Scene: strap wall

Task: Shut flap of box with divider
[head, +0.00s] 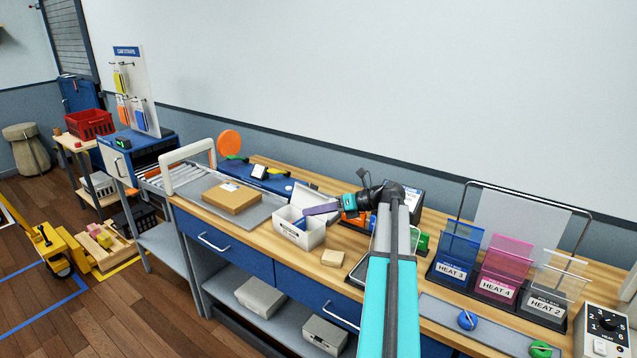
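A white open-topped box (302,239) stands on the wooden workbench, left of my arm. Something blue shows inside it; a divider cannot be made out at this size. A pale panel (303,198) stands up behind the box's far side and looks like its raised flap. My gripper (308,211) reaches in from the right, with a purple piece at its end over the box's right rear part. I cannot tell whether that piece is the fingers or something held, nor whether it touches the box or flap.
A cardboard parcel (232,196) lies on a grey plate to the left. A small wooden block (333,258) sits in front of the box. Orange and green items crowd behind my arm. Coloured card holders (456,254) stand to the right.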

